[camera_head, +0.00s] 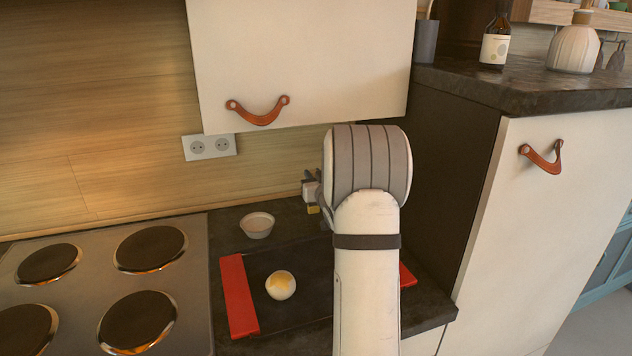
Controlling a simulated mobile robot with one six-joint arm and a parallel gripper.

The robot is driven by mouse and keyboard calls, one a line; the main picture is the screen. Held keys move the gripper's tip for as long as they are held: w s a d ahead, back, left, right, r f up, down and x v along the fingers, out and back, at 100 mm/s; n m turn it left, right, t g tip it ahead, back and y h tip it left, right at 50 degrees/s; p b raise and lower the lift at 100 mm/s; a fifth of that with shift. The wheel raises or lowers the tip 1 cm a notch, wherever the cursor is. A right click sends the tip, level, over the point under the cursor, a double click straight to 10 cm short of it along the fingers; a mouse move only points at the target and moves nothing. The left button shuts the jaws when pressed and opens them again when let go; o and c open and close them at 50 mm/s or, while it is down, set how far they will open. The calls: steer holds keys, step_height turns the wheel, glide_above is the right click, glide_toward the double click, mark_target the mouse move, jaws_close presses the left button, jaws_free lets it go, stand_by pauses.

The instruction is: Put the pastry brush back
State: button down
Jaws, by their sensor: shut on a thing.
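My gripper (312,191) shows only in part at the left of my arm's wrist, above the back of the dark tray (300,318). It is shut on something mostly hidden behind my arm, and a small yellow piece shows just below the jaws. I cannot clearly make out the pastry brush. A small white bowl (257,226) stands on the counter left of my gripper. A round bun (281,285) with a yellow glazed patch lies on the tray, which has red ends.
A stove (105,290) is at the left. A cupboard (300,60) with a leather pull hangs above. A tall cabinet (560,220) stands right, bearing a grey cup (427,42) with a thin handle in it, a brown bottle (496,45) and a ribbed white bottle (574,48).

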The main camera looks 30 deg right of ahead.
steer(key=shift+f, duration=0.8)
steer(key=shift+f, duration=0.15)
steer(key=c, duration=1.3)
jaws_free()
